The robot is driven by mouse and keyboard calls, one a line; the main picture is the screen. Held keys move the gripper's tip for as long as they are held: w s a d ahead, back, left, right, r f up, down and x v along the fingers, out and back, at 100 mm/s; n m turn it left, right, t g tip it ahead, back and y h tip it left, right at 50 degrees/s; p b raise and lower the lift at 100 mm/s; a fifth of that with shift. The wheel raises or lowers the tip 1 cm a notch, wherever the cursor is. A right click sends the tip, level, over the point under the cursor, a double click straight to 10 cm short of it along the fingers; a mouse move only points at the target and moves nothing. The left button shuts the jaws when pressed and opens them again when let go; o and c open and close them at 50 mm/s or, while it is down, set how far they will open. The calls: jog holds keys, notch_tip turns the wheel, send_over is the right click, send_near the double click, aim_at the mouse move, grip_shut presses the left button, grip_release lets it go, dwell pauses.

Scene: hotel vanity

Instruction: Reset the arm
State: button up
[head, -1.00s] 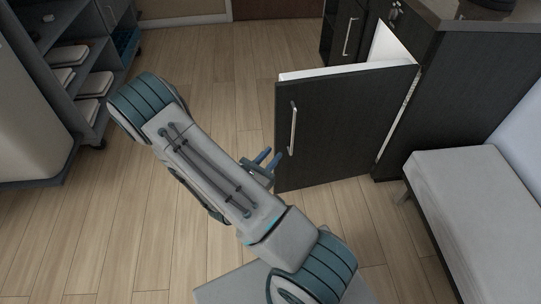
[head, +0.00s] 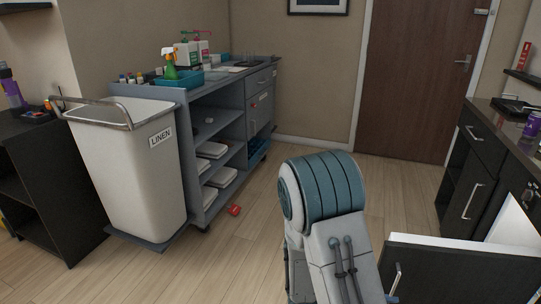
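My arm (head: 322,215) rises from the bottom of the head view, with a teal-banded joint at its top and a pale grey link below it. My gripper is not in the picture; it is either hidden behind the arm or below the frame. The arm stands over the wood floor, left of an open dark cabinet door (head: 455,272) with a silver handle. I cannot tell whether the arm touches the door.
A grey housekeeping cart (head: 186,133) with shelves stands at the left, with a white LINEN bin (head: 130,175) beside it. A small red item (head: 234,210) lies on the floor. A dark counter (head: 500,130) is at the right. A brown door (head: 417,80) is at the back.

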jog(key=s+a+r+m+g+y+p, duration=0.25)
jog(key=r+m+y+p, duration=0.2)
jog(key=r, duration=0.25)
jog(key=s+a+r+m+g+y+p, duration=0.1)
jog(key=s+a+r+m+y+p, duration=0.15)
jog(key=s+r+m+y, duration=0.35)
jog(key=w+a+r+m+t+y+p, duration=0.1)
jog(key=a+r+m+t+y+p, duration=0.1)
jog(key=r, duration=0.7)
jog(key=a+r+m+t+y+p, duration=0.1)
jog(key=a+r+t+y+p, duration=0.2)
jog(key=r, duration=0.6)
jog(key=a+t+p, duration=0.1)
jog(key=a+p, duration=0.1)
jog(key=p, duration=0.1)
jog(key=shift+w+a+m+p, duration=0.3)
jog(key=shift+w+a+m, duration=0.05)
jog(key=shift+w+a, duration=0.05)
jog(key=shift+d+t, duration=0.1)
jog(key=shift+t, duration=0.15)
